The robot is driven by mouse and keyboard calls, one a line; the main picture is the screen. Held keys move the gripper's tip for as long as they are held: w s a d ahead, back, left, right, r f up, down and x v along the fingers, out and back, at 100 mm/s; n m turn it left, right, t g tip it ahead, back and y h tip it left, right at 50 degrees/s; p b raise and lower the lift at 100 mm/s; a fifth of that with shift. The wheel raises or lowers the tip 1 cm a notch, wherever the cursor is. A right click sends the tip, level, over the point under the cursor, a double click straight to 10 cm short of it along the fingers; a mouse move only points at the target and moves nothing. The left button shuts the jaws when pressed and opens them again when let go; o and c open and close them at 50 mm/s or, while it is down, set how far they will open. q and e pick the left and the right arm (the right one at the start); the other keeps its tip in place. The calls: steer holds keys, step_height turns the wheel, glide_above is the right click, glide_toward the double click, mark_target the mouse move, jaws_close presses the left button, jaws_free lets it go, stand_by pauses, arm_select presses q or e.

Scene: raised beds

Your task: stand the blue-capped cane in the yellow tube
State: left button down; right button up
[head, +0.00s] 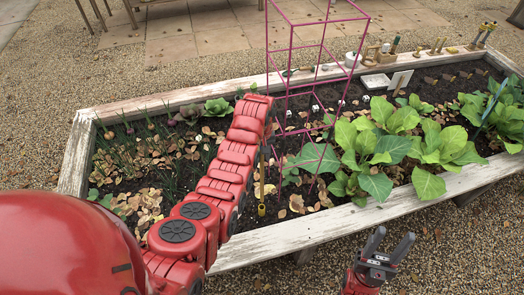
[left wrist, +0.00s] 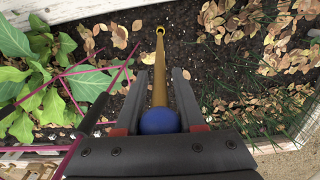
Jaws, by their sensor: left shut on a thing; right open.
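The blue-capped cane is upright in my left gripper (left wrist: 161,73). Its blue cap (left wrist: 159,122) is close to the camera in the left wrist view, and its tan shaft (left wrist: 159,85) runs down between the fingers. In the head view the shaft (head: 262,172) shows below my red left arm, which hides the cap and most of that gripper. The yellow tube (head: 262,210) stands in the soil near the bed's front board; its ring-like mouth (left wrist: 160,30) shows at the shaft's far end. I cannot tell whether the cane's tip is inside. My right gripper (head: 390,243) is open and empty outside the bed.
A magenta wire frame (head: 292,100) stands beside my left arm. Leafy green plants (head: 375,150) fill the bed to the right. Fallen leaves and thin green shoots lie to the left. A white wooden board (head: 340,222) edges the bed. Small tools and pots (head: 388,48) line the back board.

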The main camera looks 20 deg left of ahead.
arm_select(q)
steer(key=shift+f, duration=0.85)
steer(key=b, duration=0.3)
glide_above(262, 176)
steer(key=shift+w+a+f, duration=0.1)
steer(key=shift+w+f, duration=0.05)
steer(key=shift+f, duration=1.15)
steer(key=shift+w+a+f, duration=0.1)
steer(key=shift+w+f, duration=0.05)
steer(key=shift+f, duration=1.1)
steer(key=shift+f+b, duration=1.65)
steer(key=shift+f, duration=0.85)
steer(key=shift+f+b, duration=0.55)
steer(key=shift+f, duration=0.1)
steer(key=shift+c, duration=2.2)
jaws_free()
